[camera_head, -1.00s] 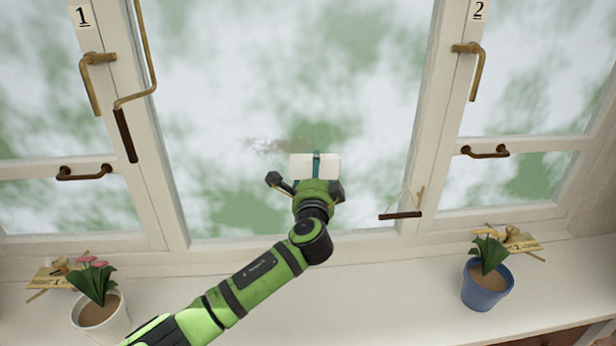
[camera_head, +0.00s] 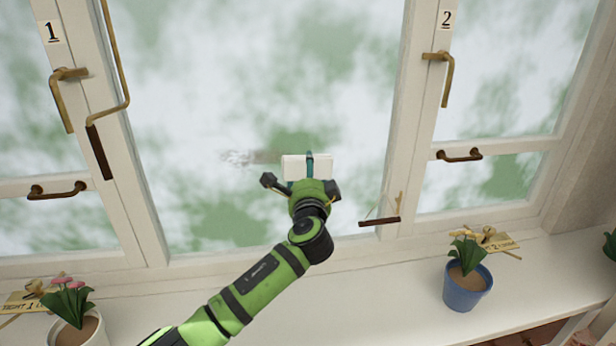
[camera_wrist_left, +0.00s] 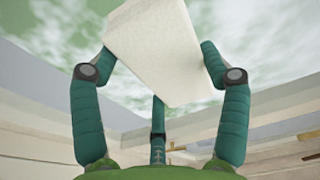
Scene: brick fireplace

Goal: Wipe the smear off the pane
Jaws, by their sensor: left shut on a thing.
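A greyish-brown smear (camera_head: 250,157) shows on the middle window pane (camera_head: 215,95). My left gripper (camera_head: 307,172) is shut on a white block-like wiper (camera_head: 293,168), held up in front of the lower part of that pane. The wiper lies just right of the smear and seems to meet or overlap its right end. In the left wrist view the wiper (camera_wrist_left: 155,50) sits between the green fingers, with the blurred pane beyond it. I cannot tell whether the wiper touches the glass. My right gripper is not in view.
The window frame has brass handles (camera_head: 445,75) and dark pulls (camera_head: 58,190). A small dark-handled item (camera_head: 380,222) is by the right post. A white flower pot (camera_head: 80,332) and a blue flower pot (camera_head: 466,288) stand on the white sill (camera_head: 340,285). The sill between them is mostly clear.

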